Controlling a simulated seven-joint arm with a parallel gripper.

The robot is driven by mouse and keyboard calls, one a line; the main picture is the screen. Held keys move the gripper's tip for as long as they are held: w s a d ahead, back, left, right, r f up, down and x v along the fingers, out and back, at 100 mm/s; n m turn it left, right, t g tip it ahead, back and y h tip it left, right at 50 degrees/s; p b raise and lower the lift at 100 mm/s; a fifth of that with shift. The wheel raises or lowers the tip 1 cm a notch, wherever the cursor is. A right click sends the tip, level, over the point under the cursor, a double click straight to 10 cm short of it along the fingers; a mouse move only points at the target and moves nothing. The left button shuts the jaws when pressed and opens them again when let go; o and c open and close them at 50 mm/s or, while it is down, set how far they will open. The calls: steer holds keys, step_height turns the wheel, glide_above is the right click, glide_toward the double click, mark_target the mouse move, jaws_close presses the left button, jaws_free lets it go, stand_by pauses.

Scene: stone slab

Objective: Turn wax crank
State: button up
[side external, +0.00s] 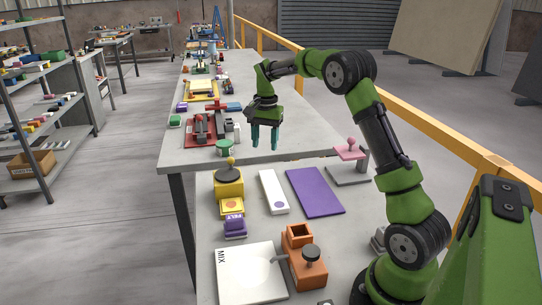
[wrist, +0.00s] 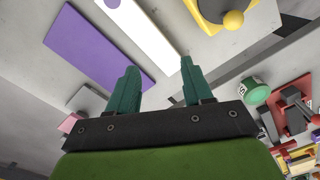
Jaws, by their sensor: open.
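A yellow block (side external: 229,188) carries a dark round disc (side external: 229,173) with a yellow ball knob (side external: 231,161) on it; this looks like a crank, but I can read no wax label. The knob (wrist: 233,20) shows at the top right of the wrist view, with part of the dark disc. My gripper (side external: 265,146) points down with its green fingers apart and nothing between them. It hangs above the slab, to the right of the knob and farther back in the side view. In the wrist view the open fingers (wrist: 158,66) are apart from the crank.
A white strip (side external: 272,190), a purple panel (side external: 315,192) and a pink-topped stand (side external: 349,150) lie right of the crank. A purple box (side external: 235,226), a white MIX plate (side external: 248,272) and an orange unit (side external: 303,260) are nearer. A green can (side external: 224,148) and red fixture (side external: 203,130) stand behind.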

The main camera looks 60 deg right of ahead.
mark_target(232, 158)
steer(key=w+r+n+t+y, duration=0.2)
steer(key=r+n, duration=0.2)
steer(key=n, duration=0.5)
steer(key=w+r+n+t+y, duration=0.1)
steer(key=w+r+n, duration=0.25)
steer(key=n, duration=0.45)
steer(key=w+a+f, duration=0.1)
steer(key=f, duration=0.4)
steer(key=w+a+f+n, duration=0.1)
steer(key=a+f, duration=0.1)
steer(key=f, duration=0.3)
steer(key=w+a+f+n, duration=0.1)
steer(key=w+a+f, duration=0.1)
steer(key=f, duration=0.3)
steer(key=shift+a, duration=0.15)
steer(key=shift+c, duration=0.3)
steer(key=c, duration=0.9)
steer(key=shift+o, duration=0.2)
steer(key=shift+s+a, duration=0.1)
steer(key=shift+s, duration=0.1)
